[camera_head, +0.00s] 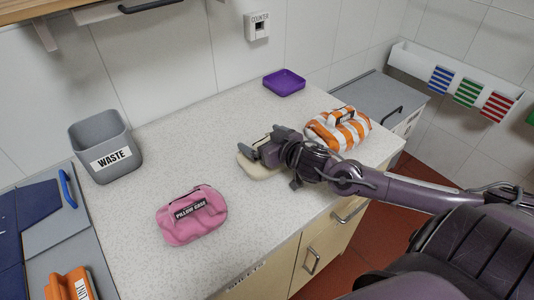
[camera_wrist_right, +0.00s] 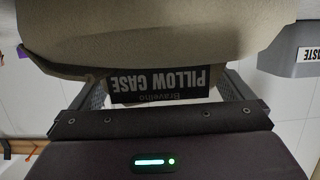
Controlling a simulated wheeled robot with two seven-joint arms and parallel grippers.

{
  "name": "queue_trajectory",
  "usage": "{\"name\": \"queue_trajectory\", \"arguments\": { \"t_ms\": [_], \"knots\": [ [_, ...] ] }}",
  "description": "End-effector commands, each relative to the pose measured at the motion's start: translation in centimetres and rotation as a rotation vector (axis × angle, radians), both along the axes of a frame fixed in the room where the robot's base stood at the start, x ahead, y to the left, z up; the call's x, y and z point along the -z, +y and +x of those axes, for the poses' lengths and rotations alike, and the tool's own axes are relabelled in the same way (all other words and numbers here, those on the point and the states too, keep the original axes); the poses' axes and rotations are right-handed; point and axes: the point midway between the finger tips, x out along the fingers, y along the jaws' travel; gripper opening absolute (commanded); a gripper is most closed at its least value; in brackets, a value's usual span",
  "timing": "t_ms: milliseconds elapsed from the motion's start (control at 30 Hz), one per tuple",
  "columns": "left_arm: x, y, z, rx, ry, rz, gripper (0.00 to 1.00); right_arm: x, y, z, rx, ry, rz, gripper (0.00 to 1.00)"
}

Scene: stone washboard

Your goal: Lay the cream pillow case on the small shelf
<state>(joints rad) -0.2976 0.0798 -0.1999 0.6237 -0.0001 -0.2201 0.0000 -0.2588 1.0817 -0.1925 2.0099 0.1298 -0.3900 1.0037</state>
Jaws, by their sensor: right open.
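The cream pillow case (camera_head: 262,171) is a small bag-like bundle lying on the speckled counter, partly covered by my right gripper. In the right wrist view the cream bundle (camera_wrist_right: 150,40) fills the top, with a black "PILLOW CASE" label between the fingers. My right gripper (camera_head: 263,142) is open, with its fingers at either side of the label end; firm contact cannot be told. A wooden ledge (camera_head: 30,10) is cut off at the top left; I cannot tell if it is the small shelf. My left gripper is not in view.
A pink pillow case (camera_head: 192,216) lies front left on the counter (camera_head: 130,235). An orange-striped bundle (camera_head: 338,130) lies right of my gripper. A purple tray (camera_head: 284,82) is at the back. A grey waste bin (camera_head: 105,145) stands left. The counter's middle is clear.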

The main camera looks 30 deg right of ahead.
Motion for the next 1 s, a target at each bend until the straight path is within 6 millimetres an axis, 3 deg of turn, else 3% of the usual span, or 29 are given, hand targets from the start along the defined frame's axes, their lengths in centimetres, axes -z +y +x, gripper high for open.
{"name": "queue_trajectory", "arguments": {
  "t_ms": [267,633,1000],
  "knots": [
    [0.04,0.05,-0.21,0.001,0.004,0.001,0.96,0.02,0.03,0.09,0.0,0.0,0.0,0.97],
    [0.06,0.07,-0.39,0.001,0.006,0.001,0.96,0.01,0.03,0.07,0.0,0.0,0.0,0.49],
    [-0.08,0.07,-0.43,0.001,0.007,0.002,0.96,-0.73,0.01,0.09,-0.001,-0.002,0.0,0.49]
  ]
}}
